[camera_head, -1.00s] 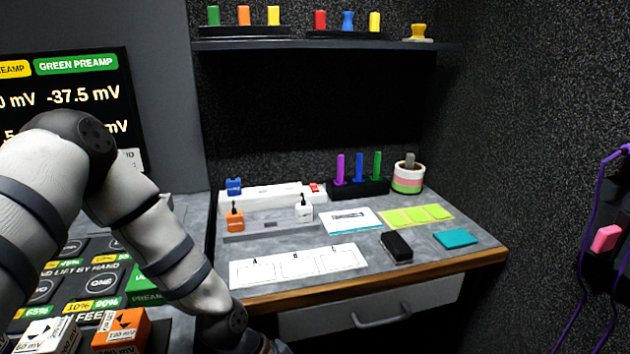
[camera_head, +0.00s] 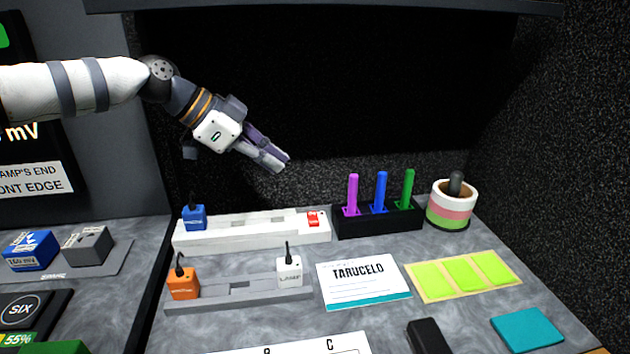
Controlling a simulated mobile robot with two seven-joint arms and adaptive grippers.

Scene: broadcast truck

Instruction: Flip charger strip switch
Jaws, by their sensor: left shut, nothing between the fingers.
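The white charger strip (camera_head: 250,231) lies along the back of the grey desk. Its red switch (camera_head: 314,219) is at the strip's right end. A blue plug (camera_head: 193,217) sits at the strip's left end. My left gripper (camera_head: 278,165) is shut and empty. It hangs in the air above the strip, up and to the left of the red switch, apart from both. My right gripper is not in view.
A black holder (camera_head: 378,222) with purple, blue and green sticks stands right of the strip. A striped tape stack (camera_head: 451,206) stands beyond it. A shelf (camera_head: 330,7) runs overhead.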

